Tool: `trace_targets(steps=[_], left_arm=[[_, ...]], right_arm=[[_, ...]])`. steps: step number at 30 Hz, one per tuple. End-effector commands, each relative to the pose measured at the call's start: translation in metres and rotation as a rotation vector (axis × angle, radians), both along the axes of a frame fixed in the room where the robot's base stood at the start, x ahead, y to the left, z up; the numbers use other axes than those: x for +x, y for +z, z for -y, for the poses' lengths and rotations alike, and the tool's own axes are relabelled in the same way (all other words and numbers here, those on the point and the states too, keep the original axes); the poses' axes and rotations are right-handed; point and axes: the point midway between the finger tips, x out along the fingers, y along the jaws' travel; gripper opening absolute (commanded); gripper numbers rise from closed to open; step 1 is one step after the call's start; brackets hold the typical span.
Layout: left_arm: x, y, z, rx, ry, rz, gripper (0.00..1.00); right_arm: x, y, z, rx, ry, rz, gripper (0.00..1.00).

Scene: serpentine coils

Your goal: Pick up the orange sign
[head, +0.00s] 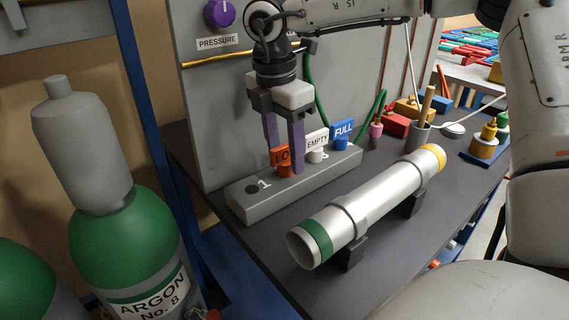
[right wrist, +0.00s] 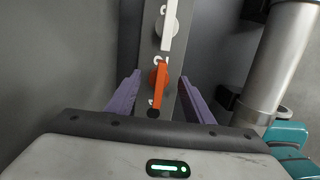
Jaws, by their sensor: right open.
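The orange sign (head: 283,158) stands in a grey block (head: 240,206), beside a hole marked 1. Its label is partly hidden by a finger; "LO" can be read. My right gripper (head: 284,160) is open and points down over the orange sign. In the right wrist view the orange sign (right wrist: 160,82) shows edge-on between the two purple fingers, with a gap on each side. The white EMPTY sign (head: 317,140) and the blue FULL sign (head: 342,131) stand in the same block to the right. My left gripper is not in view.
A silver cylinder with green and orange bands (head: 365,205) lies on stands in front of the block. A grey panel with a purple PRESSURE knob (head: 219,13) rises behind. A green argon bottle (head: 125,240) stands at left. Red and yellow items (head: 395,124) sit further right.

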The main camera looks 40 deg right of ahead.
Motion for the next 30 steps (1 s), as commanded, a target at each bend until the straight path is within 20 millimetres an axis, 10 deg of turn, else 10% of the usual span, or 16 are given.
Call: trace_targets(steps=[11, 19, 30], left_arm=[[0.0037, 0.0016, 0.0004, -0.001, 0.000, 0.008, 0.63], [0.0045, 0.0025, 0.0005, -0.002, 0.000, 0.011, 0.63], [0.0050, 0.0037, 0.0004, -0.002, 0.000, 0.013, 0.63]], right_arm=[[0.0002, -0.0155, 0.0025, -0.001, -0.002, 0.003, 0.47], [0.0002, -0.0152, 0.0026, -0.001, -0.002, 0.002, 0.03], [0.0008, -0.0094, 0.0026, -0.002, -0.002, 0.004, 0.00]])
